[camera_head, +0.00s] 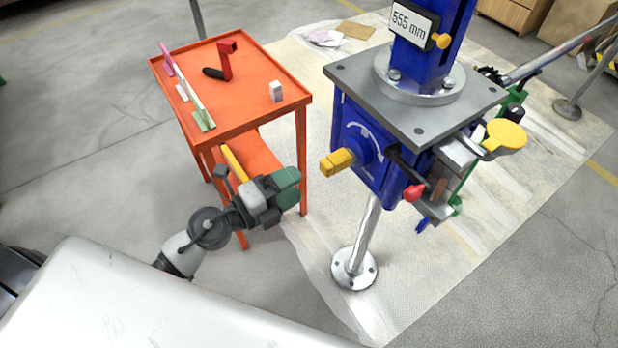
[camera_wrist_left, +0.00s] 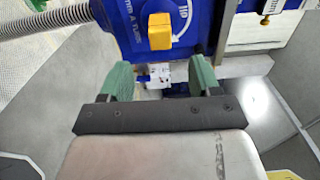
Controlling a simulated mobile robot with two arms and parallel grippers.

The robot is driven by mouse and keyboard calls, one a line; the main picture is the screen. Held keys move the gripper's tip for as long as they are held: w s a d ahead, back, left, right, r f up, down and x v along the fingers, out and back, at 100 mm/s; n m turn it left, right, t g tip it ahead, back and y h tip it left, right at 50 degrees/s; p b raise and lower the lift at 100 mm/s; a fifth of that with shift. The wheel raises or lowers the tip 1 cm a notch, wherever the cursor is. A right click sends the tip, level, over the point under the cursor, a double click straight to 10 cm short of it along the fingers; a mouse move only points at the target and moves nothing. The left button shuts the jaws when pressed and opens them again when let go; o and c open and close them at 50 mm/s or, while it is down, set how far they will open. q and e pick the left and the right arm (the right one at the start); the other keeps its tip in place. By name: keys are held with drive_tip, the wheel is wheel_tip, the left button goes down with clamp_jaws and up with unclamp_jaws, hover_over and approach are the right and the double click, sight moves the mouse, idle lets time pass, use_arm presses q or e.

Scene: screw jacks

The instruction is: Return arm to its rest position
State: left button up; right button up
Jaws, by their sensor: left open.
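My left arm comes in from the left in the head view. Its gripper (camera_head: 290,186) has green fingers and sits beside the orange cart, below and left of the blue screw jack (camera_head: 362,140). In the left wrist view the two green fingers (camera_wrist_left: 162,76) stand apart with nothing held between them. The jack's yellow handle (camera_head: 337,162) lies a little beyond the gripper, apart from it; it also shows in the left wrist view (camera_wrist_left: 160,31). My right gripper is not in view.
The orange cart (camera_head: 262,65) carries a red tool (camera_head: 226,62), a small white block (camera_head: 276,91) and several upright plates. A metal leg with a round foot (camera_head: 354,270) stands under the jack. A yellow round pad (camera_head: 506,136) projects on the right. Floor at lower right is clear.

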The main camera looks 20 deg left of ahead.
use_arm(q)
drive_tip(key=shift+s+a, duration=0.3)
drive_tip(key=shift+s, duration=0.1)
drive_tip(key=s+a+f+n+g+y, duration=0.1)
drive_tip(key=a+f+n+y, duration=0.3)
drive_tip(key=f, duration=0.6)
drive_tip(key=s+a+f+n+g+y, duration=0.1)
drive_tip(key=s+a+f+n+y, duration=0.1)
drive_tip(key=f+n, duration=0.6)
drive_tip(key=s+a+f+n+g+y, duration=0.1)
drive_tip(key=a+f+n+y, duration=0.2)
drive_tip(key=f, duration=1)
drive_tip(key=s+f+n+g+y, duration=0.2)
drive_tip(key=s+f+n+g, duration=0.3)
drive_tip(key=s+f, duration=0.8)
drive_tip(key=s+d+f+n+g, duration=0.1)
drive_tip(key=s+f+g, duration=0.1)
drive_tip(key=s, duration=0.6)
drive_tip(key=s+d+f+n+g, duration=0.1)
drive_tip(key=s+f+n+g, duration=0.1)
drive_tip(key=s+f, duration=0.3)
drive_tip(key=s+g, duration=0.1)
drive_tip(key=s, duration=0.2)
drive_tip(key=shift+d+n, duration=0.25)
drive_tip(key=shift+n, duration=0.05)
